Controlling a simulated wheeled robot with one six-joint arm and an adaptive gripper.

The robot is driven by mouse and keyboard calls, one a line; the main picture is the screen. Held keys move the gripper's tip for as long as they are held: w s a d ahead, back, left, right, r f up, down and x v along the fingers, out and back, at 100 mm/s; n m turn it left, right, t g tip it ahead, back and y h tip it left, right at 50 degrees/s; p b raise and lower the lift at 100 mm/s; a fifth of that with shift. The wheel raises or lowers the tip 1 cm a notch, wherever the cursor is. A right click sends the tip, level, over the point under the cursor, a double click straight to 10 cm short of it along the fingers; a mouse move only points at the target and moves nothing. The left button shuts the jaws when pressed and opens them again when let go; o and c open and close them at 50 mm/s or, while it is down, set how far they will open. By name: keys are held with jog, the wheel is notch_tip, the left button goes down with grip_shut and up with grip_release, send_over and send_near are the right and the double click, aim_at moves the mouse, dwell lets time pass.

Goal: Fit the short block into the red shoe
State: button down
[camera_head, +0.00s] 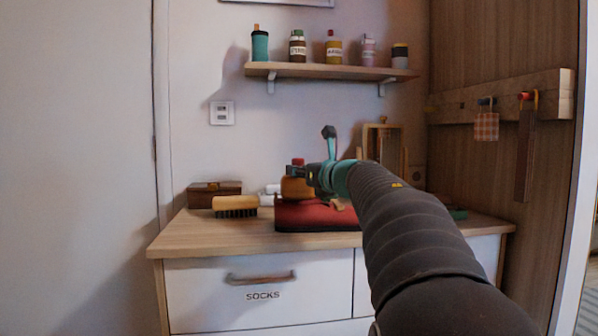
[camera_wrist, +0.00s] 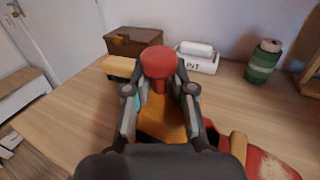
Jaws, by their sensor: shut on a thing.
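The red shoe (camera_head: 312,216) lies on the dresser top. It also shows at the lower right of the wrist view (camera_wrist: 265,163). My gripper (camera_head: 300,172) is over the shoe's left part in the head view. In the wrist view its two fingers (camera_wrist: 158,88) are shut on the red knob of an orange block, likely the short block (camera_head: 296,188). The block is short and wide, and its orange body shows below the knob in the wrist view (camera_wrist: 165,125). Its lower end is hidden, so I cannot tell whether it touches or enters the shoe.
The dresser top (camera_head: 200,236) also holds a brush (camera_head: 235,206), a brown box (camera_head: 214,194) and a white lettered holder (camera_wrist: 196,62). A green jar (camera_wrist: 263,62) stands farther right in the wrist view. A shelf (camera_head: 325,72) with several bottles hangs above. The dresser's front left is bare.

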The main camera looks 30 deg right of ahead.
aim_at(306, 195)
jog(key=shift+f+b, duration=2.6)
jog(key=shift+f, duration=0.2)
jog(key=c, duration=0.9)
grip_release()
jog(key=s+d, duration=0.1)
jog(key=s, duration=1.1)
jog(key=shift+d, duration=0.4)
